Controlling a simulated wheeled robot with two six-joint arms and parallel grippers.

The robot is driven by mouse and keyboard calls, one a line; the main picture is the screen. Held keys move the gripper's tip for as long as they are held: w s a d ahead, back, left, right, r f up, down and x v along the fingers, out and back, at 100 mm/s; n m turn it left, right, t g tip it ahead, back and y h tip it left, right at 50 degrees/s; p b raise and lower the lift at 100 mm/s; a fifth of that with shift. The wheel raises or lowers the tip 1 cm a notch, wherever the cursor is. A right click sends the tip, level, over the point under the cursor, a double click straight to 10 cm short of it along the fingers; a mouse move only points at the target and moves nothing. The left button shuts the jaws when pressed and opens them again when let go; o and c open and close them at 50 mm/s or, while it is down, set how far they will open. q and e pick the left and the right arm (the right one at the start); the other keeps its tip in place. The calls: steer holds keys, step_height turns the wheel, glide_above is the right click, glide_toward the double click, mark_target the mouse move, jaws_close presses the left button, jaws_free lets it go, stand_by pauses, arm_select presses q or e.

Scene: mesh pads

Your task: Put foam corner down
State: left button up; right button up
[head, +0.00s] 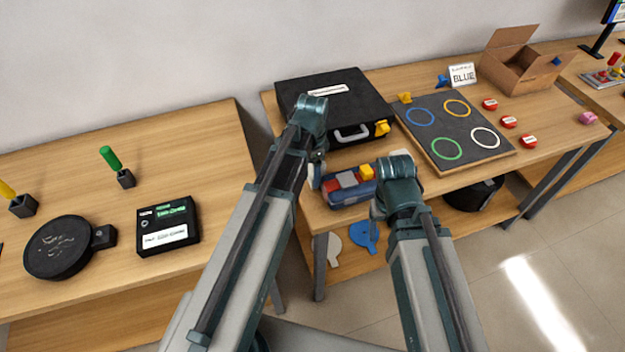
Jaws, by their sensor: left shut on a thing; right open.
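My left gripper (318,160) is over the front left of the middle table, close to the black case and the left end of a blue bin (347,200). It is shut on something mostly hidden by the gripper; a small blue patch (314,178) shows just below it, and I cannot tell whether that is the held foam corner. My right gripper (377,210) is open at the bin's right front, its fingers partly hidden by my wrist. Small foam-like pieces lie elsewhere: yellow (382,128) by the case, yellow (405,97) and blue (442,81) by the board, pink (588,118) at far right.
The bin holds red, grey and yellow blocks. A black case (340,100) stands behind it. A dark board (442,157) with four coloured rings lies right, near red discs (508,122), a "BLUE" sign (462,74) and an open carton (515,62). A gap separates the left table (70,180).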

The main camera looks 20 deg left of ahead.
arm_select(q)
step_height(320, 180, down, 3)
steer(key=shift+f+b, duration=0.1)
steer(key=shift+b, duration=1.1)
steer(key=o, duration=1.2)
steer(key=shift+o, duration=0.2)
